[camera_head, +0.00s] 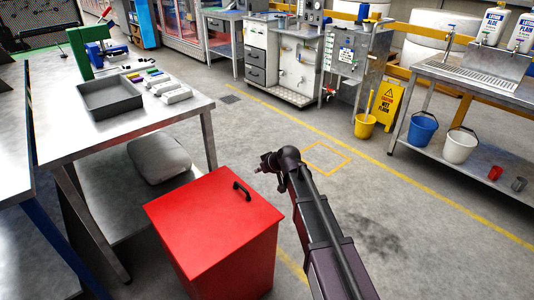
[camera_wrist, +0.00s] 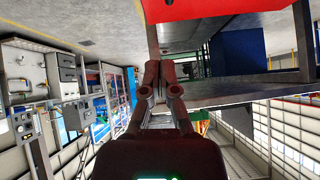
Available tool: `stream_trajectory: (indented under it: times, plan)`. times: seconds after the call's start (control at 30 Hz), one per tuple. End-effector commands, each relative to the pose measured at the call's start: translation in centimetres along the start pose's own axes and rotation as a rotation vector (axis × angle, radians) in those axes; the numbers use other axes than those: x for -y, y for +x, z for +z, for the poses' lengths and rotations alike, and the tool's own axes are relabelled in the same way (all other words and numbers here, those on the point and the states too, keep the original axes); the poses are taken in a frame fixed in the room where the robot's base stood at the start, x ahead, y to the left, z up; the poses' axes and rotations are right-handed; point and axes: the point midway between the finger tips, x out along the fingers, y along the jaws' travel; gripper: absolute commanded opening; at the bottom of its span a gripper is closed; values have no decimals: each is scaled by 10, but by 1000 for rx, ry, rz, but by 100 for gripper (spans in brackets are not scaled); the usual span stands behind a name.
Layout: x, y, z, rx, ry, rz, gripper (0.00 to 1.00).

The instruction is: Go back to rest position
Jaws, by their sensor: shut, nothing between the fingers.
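My arm reaches up from the bottom of the head view. My gripper (camera_head: 261,168) is at its far end, small and dark, above the floor just beyond the red cabinet (camera_head: 208,218). In the wrist view my gripper (camera_wrist: 160,66) has its fingers together with nothing between them. The wrist picture looks upside down, and a red surface (camera_wrist: 215,8) shows at its top edge. The cabinet's red lid is closed and has a black handle (camera_head: 241,190).
A steel workbench (camera_head: 60,137) at left bears a grey tray (camera_head: 110,98) and a green tool (camera_head: 80,50). A grey sack (camera_head: 158,158) lies on its lower shelf. Buckets stand under the right bench (camera_head: 480,80). A yellow wet-floor sign (camera_head: 387,103) stands behind. The middle floor is clear.

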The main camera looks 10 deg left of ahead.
Motion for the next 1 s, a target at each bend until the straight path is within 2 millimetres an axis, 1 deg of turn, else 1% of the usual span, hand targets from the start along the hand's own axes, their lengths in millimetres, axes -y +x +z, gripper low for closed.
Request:
stream_trajectory:
  times: [0.17, 0.27, 0.37, 0.47, 0.57, 0.6, 0.67, 0.7, 0.8, 0.9, 1.0]
  plan:
    - [-2, -3, 4, 7, 7, 4, 0]
    - [-6, -11, 16, 32, 28, 11, 0]
    - [-14, -26, 38, 77, 67, 26, 0]
    - [-23, -48, 70, 143, 129, 51, 0]
    - [-32, -75, 109, 228, 210, 87, 0]
    - [-36, -88, 126, 265, 248, 105, 0]
    - [-41, -107, 152, 321, 308, 136, 0]
    - [-43, -120, 169, 359, 349, 157, 0]
    - [-47, -152, 209, 448, 452, 214, 0]
    - [-48, -180, 243, 523, 544, 269, 0]
    - [-48, -204, 270, 584, 625, 318, 0]
